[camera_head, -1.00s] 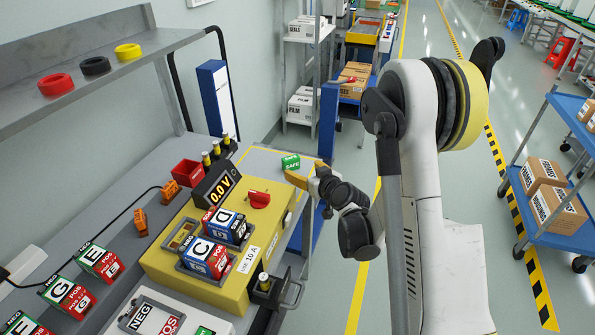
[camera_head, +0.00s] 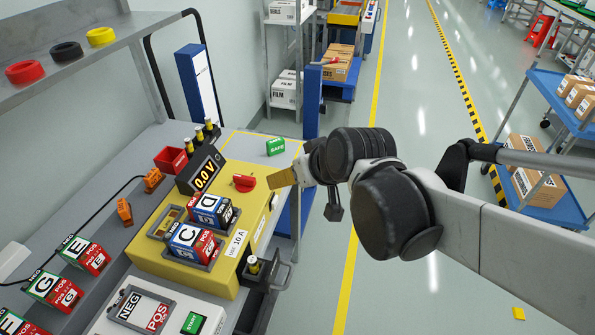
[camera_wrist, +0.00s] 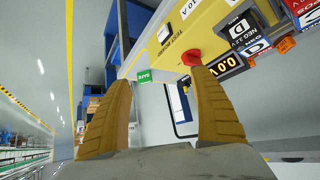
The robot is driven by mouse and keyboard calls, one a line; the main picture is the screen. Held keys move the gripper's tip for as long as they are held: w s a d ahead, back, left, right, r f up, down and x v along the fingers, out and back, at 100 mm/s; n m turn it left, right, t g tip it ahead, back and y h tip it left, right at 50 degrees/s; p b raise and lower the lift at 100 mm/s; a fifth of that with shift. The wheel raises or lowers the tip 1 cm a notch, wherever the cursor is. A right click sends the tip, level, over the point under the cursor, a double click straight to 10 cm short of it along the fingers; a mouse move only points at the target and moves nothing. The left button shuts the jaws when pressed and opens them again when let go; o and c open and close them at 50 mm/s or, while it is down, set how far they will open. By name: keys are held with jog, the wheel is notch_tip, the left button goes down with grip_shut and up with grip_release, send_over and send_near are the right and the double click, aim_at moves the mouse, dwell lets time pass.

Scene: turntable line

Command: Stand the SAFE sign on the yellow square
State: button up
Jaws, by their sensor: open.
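The green SAFE sign (camera_head: 275,146) stands upright on the grey far end of the bench, its white lettering facing me. I cannot tell whether this outline is the named yellow square. My gripper (camera_head: 270,180), with yellow-brown fingers, is nearer to me than the sign, beside the yellow box. In the wrist view my gripper (camera_wrist: 163,95) is open and empty. The SAFE sign (camera_wrist: 144,76) shows beyond and between the fingers, apart from them.
The yellow control box (camera_head: 150,262) with a red knob (camera_head: 244,183) and lettered blocks C and D lies just left of my gripper. A 0.0 V display (camera_head: 206,174) and red bin (camera_head: 171,159) stand behind.

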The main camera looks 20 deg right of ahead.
jog(key=s+d+m+g+h, duration=0.1)
jog(key=s, duration=0.9)
jog(key=shift+s+d+f, duration=0.2)
jog(key=shift+f, duration=0.15)
dwell(0.3)
